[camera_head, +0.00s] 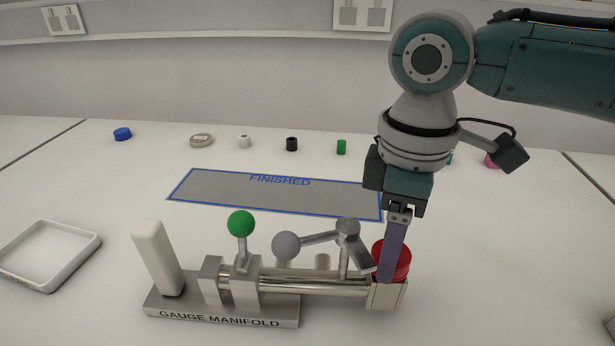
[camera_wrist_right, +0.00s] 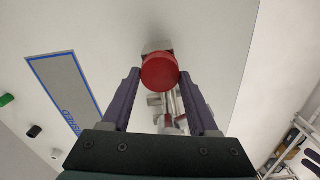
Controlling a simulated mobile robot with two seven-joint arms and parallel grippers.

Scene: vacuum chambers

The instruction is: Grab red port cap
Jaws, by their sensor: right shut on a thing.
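The red port cap (camera_head: 403,262) sits at the right end of the gauge manifold (camera_head: 225,309), on its metal end block (camera_head: 386,296). My right gripper (camera_head: 391,272) comes down from above onto the cap. In the right wrist view the red cap (camera_wrist_right: 160,72) is between the tips of the two purple fingers (camera_wrist_right: 160,78), which press on its sides. The gripper is shut on the cap. In the head view the near finger hides part of the cap. My left gripper is not in view.
The manifold carries a green ball handle (camera_head: 241,224) and a grey ball lever (camera_head: 287,245). An empty white tray (camera_head: 47,256) lies left. A blue-edged FINISHED mat (camera_head: 276,195) lies behind the manifold. Several small caps stand along the back, including a green one (camera_head: 341,147).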

